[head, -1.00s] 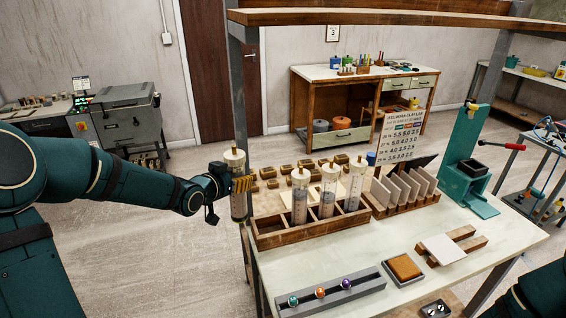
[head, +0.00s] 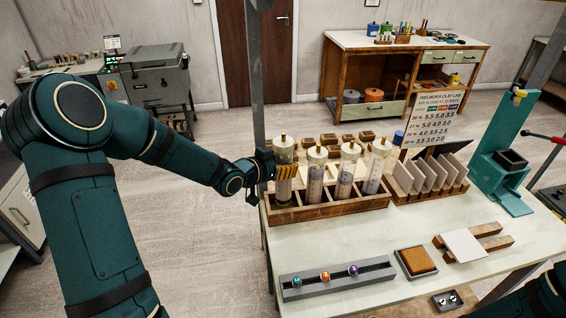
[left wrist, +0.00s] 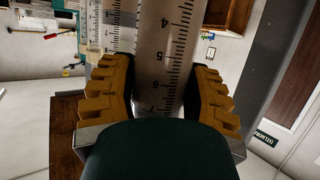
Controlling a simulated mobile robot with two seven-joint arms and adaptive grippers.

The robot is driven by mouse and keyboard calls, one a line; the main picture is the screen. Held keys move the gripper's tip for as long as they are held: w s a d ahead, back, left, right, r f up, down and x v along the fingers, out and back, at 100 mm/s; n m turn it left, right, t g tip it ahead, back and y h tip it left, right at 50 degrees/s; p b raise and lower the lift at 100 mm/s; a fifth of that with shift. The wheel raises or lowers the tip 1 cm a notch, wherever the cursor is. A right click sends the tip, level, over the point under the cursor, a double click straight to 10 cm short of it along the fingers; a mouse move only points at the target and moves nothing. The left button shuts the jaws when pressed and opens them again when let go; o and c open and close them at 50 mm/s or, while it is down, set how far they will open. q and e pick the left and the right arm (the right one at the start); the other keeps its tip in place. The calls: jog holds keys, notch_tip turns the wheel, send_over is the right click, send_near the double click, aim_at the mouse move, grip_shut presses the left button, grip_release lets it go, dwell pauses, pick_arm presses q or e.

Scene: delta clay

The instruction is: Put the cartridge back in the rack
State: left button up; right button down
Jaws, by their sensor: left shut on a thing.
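The cartridge (head: 284,152), a clear graduated tube with a cream cap, is upright in my left gripper (head: 284,172). The yellow fingers are shut around its middle; its scale shows close up in the left wrist view (left wrist: 165,50). It is over the leftmost compartment of the wooden rack (head: 330,209). My right gripper is out of view.
A wooden holder with pale slabs (head: 420,178) stands right of the rack. Small wooden blocks (head: 348,140) lie behind it. In front are a grey rail with coloured balls (head: 325,283) and a brown pad (head: 416,261). A grey post (head: 257,95) rises behind my left gripper.

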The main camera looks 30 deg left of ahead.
pick_arm(q)
jog(key=shift+f+b, duration=1.7)
jog(key=shift+f, duration=0.6)
jog(key=o, duration=1.3)
jog(key=shift+o, duration=0.2)
jog(key=shift+s, duration=0.1)
jog(key=shift+f, duration=0.1)
jog(key=shift+s+a, duration=0.1)
jog(key=v, duration=1.2)
